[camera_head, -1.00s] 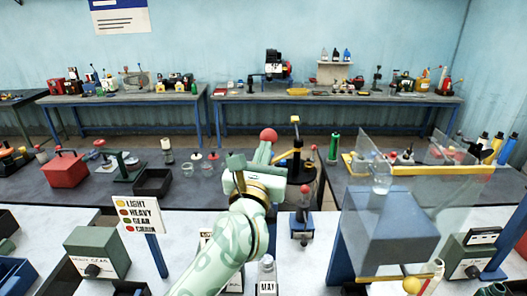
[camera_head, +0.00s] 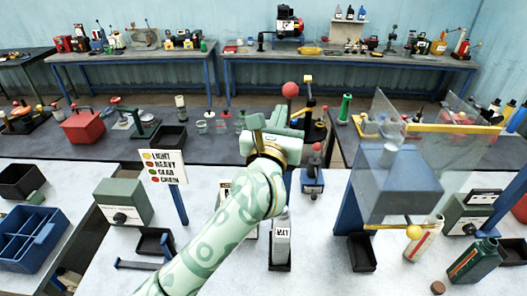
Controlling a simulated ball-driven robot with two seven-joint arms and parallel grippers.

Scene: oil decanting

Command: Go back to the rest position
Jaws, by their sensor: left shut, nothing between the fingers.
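My left arm, pale green with darker markings, comes in from the bottom left of the head view. A grey bottle (camera_head: 282,240) stands in a dark holder right of my forearm. My forearm hides part of the near bench. My right gripper is not in view.
A sign (camera_head: 163,167) stands left of my forearm, with a green box (camera_head: 123,202) beside it. A blue stand with clear panels (camera_head: 398,180) rises on the right. A blue tray (camera_head: 30,238) and a dark green bottle (camera_head: 475,262) stand near the front.

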